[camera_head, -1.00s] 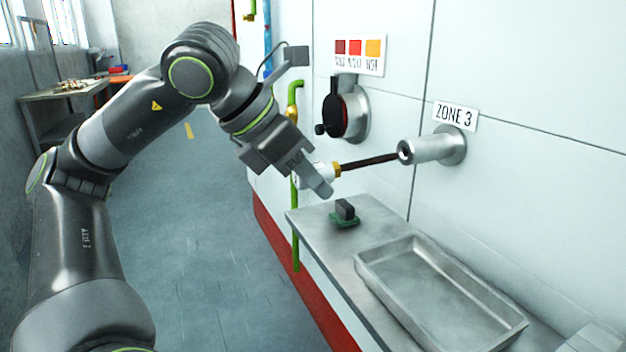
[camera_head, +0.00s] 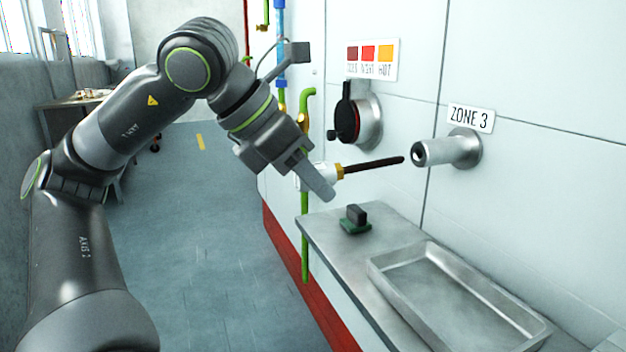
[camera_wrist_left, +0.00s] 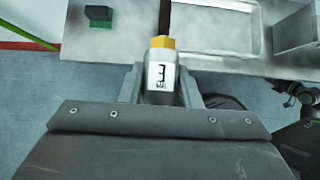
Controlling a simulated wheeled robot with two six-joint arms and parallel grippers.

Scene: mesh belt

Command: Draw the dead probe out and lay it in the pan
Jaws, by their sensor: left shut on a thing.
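The probe (camera_head: 372,164) has a dark rod, a brass collar and a white head. My left gripper (camera_head: 318,180) is shut on the white head. The rod's tip is free, just left of the metal socket (camera_head: 440,152) under the ZONE 3 label, with a small gap between. In the left wrist view the probe head (camera_wrist_left: 161,75) sits between the fingers (camera_wrist_left: 160,88) and bears a "3"; the rod runs up out of the picture. The shallow metal pan (camera_head: 400,284) lies empty on the shelf below. My right gripper is not in view.
A grey shelf (camera_head: 330,232) juts from the white wall, with a dark block on a green base (camera_head: 356,219) left of the pan. A round port with a black cover (camera_head: 350,115) and a green pipe (camera_head: 305,225) are near the arm. The left floor is clear.

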